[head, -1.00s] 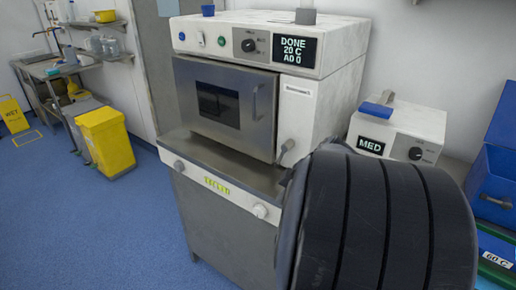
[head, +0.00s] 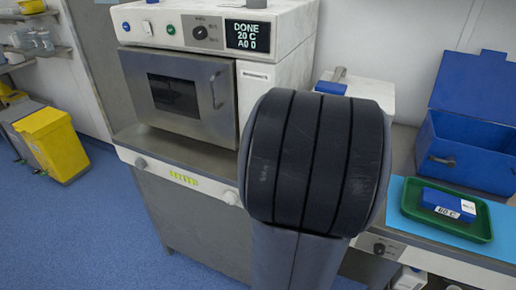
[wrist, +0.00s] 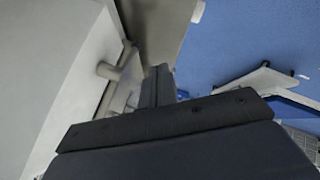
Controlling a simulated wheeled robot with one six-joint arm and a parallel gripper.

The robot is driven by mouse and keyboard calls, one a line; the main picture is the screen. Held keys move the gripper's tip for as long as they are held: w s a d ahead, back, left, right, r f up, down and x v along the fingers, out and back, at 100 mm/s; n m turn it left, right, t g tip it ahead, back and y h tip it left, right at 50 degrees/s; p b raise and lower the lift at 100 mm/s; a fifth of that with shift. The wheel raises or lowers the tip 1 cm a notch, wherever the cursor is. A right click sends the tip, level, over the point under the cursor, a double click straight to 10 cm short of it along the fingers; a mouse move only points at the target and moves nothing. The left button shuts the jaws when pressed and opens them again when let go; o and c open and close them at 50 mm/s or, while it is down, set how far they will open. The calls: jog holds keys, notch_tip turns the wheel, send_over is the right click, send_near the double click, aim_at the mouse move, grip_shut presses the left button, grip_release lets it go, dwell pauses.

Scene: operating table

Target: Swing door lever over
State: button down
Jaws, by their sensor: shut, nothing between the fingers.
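The white steriliser (head: 285,65) stands on a grey cabinet, its steel door (head: 170,95) shut flat against the front. A vertical bar handle (head: 215,88) is on the door's right side. The door lever at the lower right of the door is hidden behind my arm in the head view. In the wrist view a short grey rounded peg (wrist: 108,70), perhaps the lever, sticks out from a pale panel left of my gripper. My gripper (wrist: 160,82) is shut and empty, apart from the peg. In the head view my arm hides it.
Right of my arm are an open blue box (head: 465,150) and a green tray (head: 410,205) holding a blue pack (head: 447,203). A yellow bin (head: 52,142) stands far left. Blue floor (head: 90,230) is clear in front.

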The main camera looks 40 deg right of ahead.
jog(key=p+x, duration=0.1)
jog(key=x, duration=0.7)
jog(key=shift+w+a+f, duration=0.1)
jog(key=shift+w+d+p, duration=0.65)
jog(key=shift+w+p, duration=0.25)
jog(key=shift+w, duration=0.05)
jog(key=shift+w+d+r+p, duration=0.2)
jog(key=shift+w+d+p, duration=0.3)
jog(key=shift+w, duration=0.3)
jog(key=shift+f+b, duration=0.25)
jog(key=shift+b, duration=1)
jog(key=shift+r+t, duration=0.15)
jog(key=shift+t, duration=0.15)
